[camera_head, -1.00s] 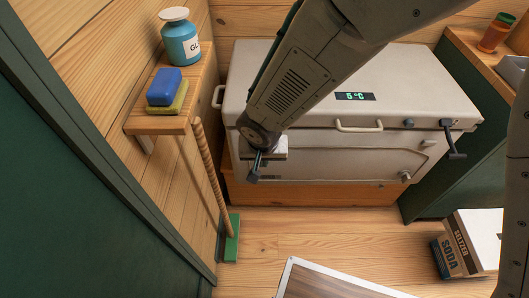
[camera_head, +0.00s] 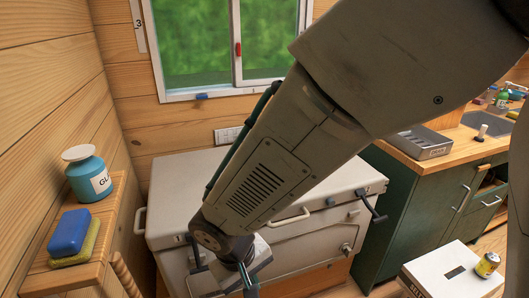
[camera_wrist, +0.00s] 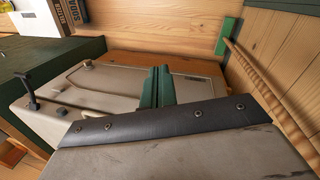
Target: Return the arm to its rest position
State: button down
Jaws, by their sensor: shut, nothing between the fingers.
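My arm reaches down from the upper right in the head view and ends in my gripper (camera_head: 247,278), in front of the white cooler chest (camera_head: 175,195). In the wrist view the green fingers of my gripper (camera_wrist: 157,86) are together with nothing between them. Behind them the cooler (camera_wrist: 110,85) shows, upside down to the head view. The arm hides the middle of the cooler's lid and part of its front. The gap between the fingertips and the cooler cannot be judged.
A wooden shelf (camera_head: 100,245) at left holds a blue jar (camera_head: 90,180) and a blue sponge block (camera_head: 69,233). A green counter (camera_head: 420,195) with a grey tray (camera_head: 420,144) stands at right. A white box (camera_head: 450,275) with a yellow can (camera_head: 487,265) is at lower right. A window is behind.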

jog(key=s+d+r+m, duration=0.2)
jog(key=s+d+r, duration=0.1)
jog(key=d+r, duration=0.4)
jog(key=s+d+r+m+y, duration=0.1)
jog(key=d+r, duration=0.5)
jog(key=d, duration=0.6)
jog(key=s+d+r+m+y, duration=0.1)
jog(key=s+d+r+m, duration=0.2)
jog(key=d, duration=0.7)
notch_tip(320, 180, up, 5)
jog(key=shift+s+d+f+m, duration=0.15)
jog(key=shift+s+d+m, duration=0.2)
jog(key=shift+s, duration=0.8)
